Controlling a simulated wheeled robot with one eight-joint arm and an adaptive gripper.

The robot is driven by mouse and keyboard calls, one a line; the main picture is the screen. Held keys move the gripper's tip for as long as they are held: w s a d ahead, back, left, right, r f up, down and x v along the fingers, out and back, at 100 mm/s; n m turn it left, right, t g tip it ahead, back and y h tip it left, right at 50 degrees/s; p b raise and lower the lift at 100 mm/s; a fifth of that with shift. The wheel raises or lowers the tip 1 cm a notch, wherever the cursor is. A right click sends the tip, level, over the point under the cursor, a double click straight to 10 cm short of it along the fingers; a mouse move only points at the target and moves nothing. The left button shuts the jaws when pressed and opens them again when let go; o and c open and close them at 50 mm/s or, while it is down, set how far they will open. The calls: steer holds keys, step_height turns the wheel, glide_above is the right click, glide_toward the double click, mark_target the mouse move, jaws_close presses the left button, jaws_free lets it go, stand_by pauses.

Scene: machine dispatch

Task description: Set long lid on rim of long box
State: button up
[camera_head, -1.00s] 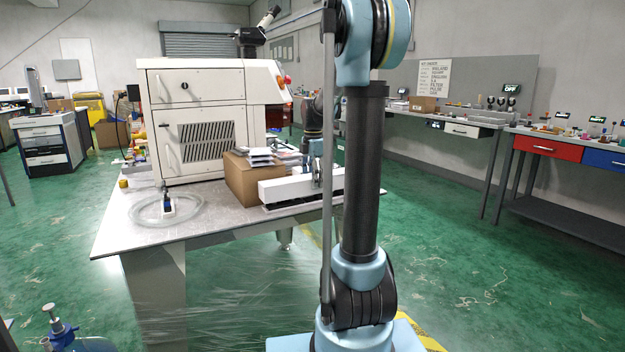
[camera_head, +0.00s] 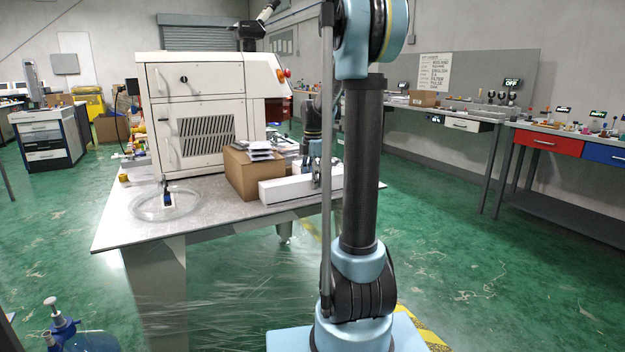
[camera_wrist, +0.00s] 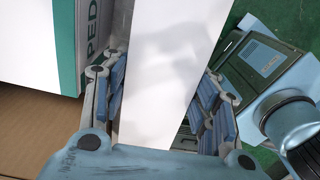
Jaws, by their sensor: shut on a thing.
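A long white piece (camera_head: 285,193), which looks like the long lid, lies level along the table's front right edge in the head view. My gripper (camera_head: 316,180) comes down on it from above, right of its middle. In the wrist view the white piece (camera_wrist: 165,50) runs between the two fingers of my gripper (camera_wrist: 162,78), which are shut on its sides. I cannot tell the long box apart from the white piece in either view. Any rim or contact underneath is hidden.
A brown cardboard box (camera_head: 240,177) with white packets (camera_head: 261,150) on top stands close on the left. A large cream machine (camera_head: 200,115) stands behind it. A clear ring-shaped coil (camera_head: 150,207) lies at the table's left. Bare tabletop (camera_head: 215,215) shows in front.

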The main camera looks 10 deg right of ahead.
steer(key=shift+f, duration=0.85)
stand_by(0.6)
steer(key=o, duration=1.1)
steer(key=shift+o, duration=0.2)
